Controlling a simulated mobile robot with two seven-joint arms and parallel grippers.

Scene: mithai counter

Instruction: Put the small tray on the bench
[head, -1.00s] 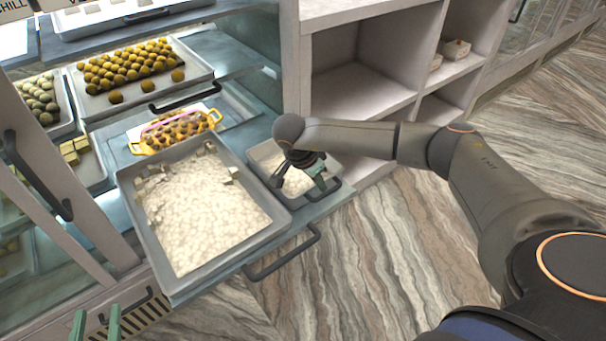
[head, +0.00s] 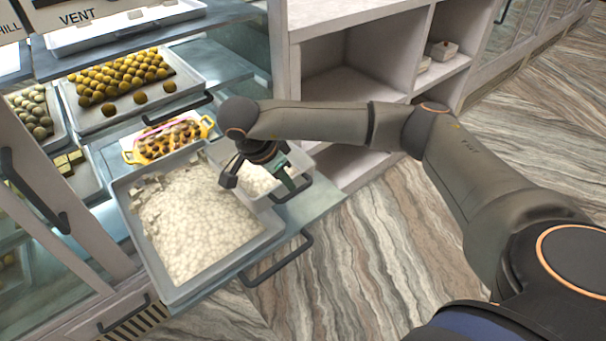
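The small tray (head: 304,189) is a grey metal tray with white contents and a dark front handle. It is on the pulled-out shelf, close against the right side of the large tray. My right gripper (head: 257,182) is low over the small tray, its fingers spread apart: a dark finger on the left and a green-padded finger near the tray's front. The gripper hides part of the tray, and I cannot tell whether the fingers touch it. My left gripper is not in view. No bench can be clearly made out.
The large tray (head: 268,236) of white sweets fills most of the pulled-out shelf (head: 325,196). A yellow-handled tray (head: 128,156) lies behind it. Trays of round sweets stand in the case at left. A pale shelving unit (head: 345,85) stands behind my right arm. Floor at right is clear.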

